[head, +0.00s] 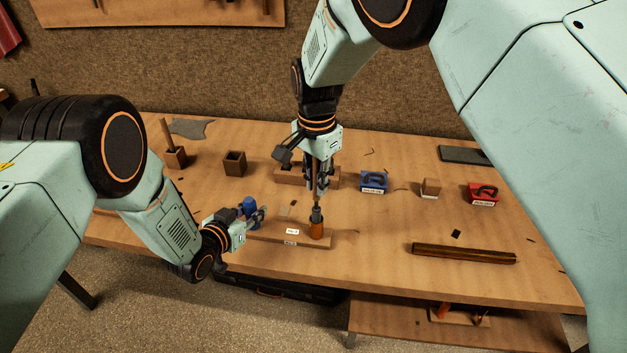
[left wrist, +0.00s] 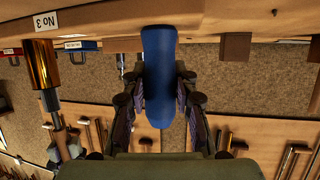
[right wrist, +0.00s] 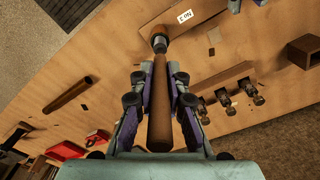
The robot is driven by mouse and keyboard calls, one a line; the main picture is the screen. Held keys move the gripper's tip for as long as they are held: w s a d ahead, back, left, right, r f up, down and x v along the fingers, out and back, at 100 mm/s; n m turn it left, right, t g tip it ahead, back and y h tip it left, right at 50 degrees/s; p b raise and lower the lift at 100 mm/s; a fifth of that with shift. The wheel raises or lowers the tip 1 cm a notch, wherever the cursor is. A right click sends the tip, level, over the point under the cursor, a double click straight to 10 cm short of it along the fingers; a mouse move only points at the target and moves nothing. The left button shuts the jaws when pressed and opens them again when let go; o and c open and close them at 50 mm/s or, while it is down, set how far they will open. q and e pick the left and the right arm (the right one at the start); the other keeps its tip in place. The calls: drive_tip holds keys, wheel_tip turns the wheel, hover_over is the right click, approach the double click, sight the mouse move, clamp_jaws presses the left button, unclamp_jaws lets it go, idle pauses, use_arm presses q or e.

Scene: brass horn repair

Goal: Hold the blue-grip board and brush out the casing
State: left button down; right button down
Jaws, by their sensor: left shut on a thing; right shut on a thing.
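The board (head: 275,239) lies near the table's front edge, with white labels and a blue grip (head: 248,206) at its left end. My left gripper (head: 257,216) is shut on the blue grip, which stands between its fingers in the left wrist view (left wrist: 158,75). The copper-coloured casing (head: 316,230) stands upright at the board's right end; it also shows in the left wrist view (left wrist: 42,65). My right gripper (head: 317,182) is shut on the brush's wooden handle (right wrist: 159,105) above the casing. The brush's metal ferrule (right wrist: 159,43) is at the casing's mouth; the bristles are hidden.
Behind the right gripper, a wooden rack holds several valves (right wrist: 226,98). Wooden cups (head: 235,163) stand back left.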

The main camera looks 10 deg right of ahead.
sight(317, 198)
drive_tip(key=shift+f, duration=1.9)
drive_tip(key=shift+r, duration=2.5)
drive_tip(key=shift+r, duration=2.5)
use_arm(q)
drive_tip(key=c, duration=1)
unclamp_jaws()
